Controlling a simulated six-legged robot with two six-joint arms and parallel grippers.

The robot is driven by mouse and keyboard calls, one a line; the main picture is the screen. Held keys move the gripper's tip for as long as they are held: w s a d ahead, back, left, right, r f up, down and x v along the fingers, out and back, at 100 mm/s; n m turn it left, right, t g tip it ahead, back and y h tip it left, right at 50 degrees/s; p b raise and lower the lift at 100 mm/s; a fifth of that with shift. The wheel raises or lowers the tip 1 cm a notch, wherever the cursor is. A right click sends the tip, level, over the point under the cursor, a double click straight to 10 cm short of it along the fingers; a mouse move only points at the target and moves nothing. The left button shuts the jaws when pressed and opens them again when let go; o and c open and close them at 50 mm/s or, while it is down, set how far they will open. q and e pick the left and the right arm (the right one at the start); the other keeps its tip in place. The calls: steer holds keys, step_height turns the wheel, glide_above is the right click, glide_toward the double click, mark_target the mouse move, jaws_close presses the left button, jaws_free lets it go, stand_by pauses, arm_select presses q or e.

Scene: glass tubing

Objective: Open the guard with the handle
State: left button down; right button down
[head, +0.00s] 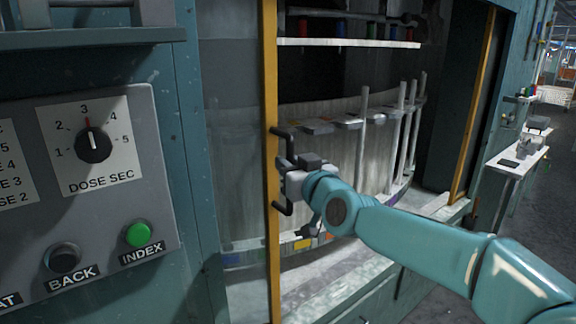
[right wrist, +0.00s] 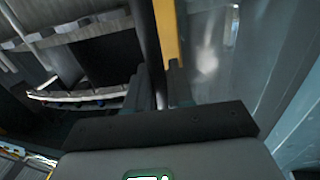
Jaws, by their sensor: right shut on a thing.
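The guard is a see-through panel with a yellow upright edge (head: 270,80), in the left half of the head view. A wide gap lies between this edge and a second yellow upright (head: 474,110) at the right. The black bar handle (head: 287,209) stands upright on the guard's edge. My right gripper (head: 284,172) is shut on the handle's middle; the handle's ends show above and below the jaws. In the right wrist view, the gripper's fingers (right wrist: 159,88) sit around the dark handle (right wrist: 145,35) beside the yellow edge (right wrist: 168,30). My left gripper is not in view.
Behind the gap stands a pale curved drum (head: 330,180) with several upright white tubes (head: 388,150). A shelf (head: 345,43) with coloured pieces hangs above. A control panel (head: 110,180) with a dial and buttons is at the left. A side bench (head: 520,160) stands at the right.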

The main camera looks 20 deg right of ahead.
steer(key=shift+d+r, duration=0.15)
steer(key=c, duration=1.2)
jaws_free()
steer(key=shift+o, duration=0.2)
steer(key=shift+s, duration=0.1)
steer(key=s+d+b, duration=0.1)
steer(key=s+d, duration=0.1)
steer(key=s, duration=1.4)
steer(key=shift+d, duration=0.25)
